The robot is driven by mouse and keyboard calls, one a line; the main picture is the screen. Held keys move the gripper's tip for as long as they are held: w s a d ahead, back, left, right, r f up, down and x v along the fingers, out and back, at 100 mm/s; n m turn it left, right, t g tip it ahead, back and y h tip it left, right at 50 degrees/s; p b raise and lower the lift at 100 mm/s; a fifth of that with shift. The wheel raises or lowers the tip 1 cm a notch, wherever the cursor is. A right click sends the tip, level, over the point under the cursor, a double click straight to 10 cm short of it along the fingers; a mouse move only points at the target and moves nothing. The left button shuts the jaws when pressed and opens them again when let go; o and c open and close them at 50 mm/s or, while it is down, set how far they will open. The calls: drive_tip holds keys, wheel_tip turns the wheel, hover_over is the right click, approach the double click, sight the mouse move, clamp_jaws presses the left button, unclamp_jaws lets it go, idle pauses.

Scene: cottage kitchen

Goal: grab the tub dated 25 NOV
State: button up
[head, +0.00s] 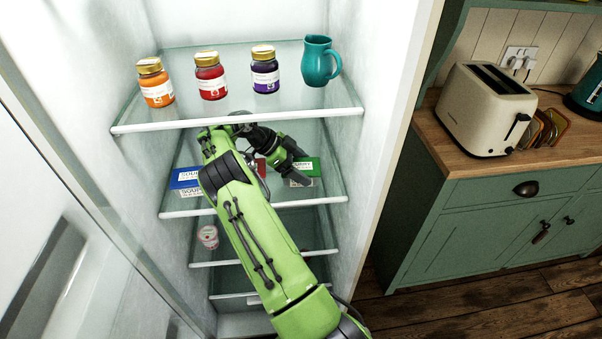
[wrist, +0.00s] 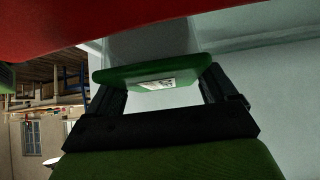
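My gripper (head: 294,165) is inside the open fridge on the second shelf, near a green-topped tub (head: 306,172). In the wrist view its two fingers (wrist: 160,92) are spread apart, with the green tub (wrist: 150,72) and its small pale label across their tips. I cannot tell whether they touch it. A blue-topped tub (head: 187,180) with a white printed side stands at the left of the same shelf. A red one (head: 261,168) is mostly hidden behind my arm; a large red surface (wrist: 120,22) fills the top of the wrist view. No date is readable.
The top glass shelf (head: 225,117) holds an orange jar (head: 156,91), a red jar (head: 211,84), a purple jar (head: 265,78) and a teal jug (head: 318,65). A small white-and-pink pot (head: 208,237) stands on a lower shelf. A toaster (head: 488,108) is on the counter outside.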

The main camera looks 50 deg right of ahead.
drive_tip(key=c, duration=0.4)
drive_tip(key=shift+o, duration=0.2)
drive_tip(key=shift+r, duration=0.15)
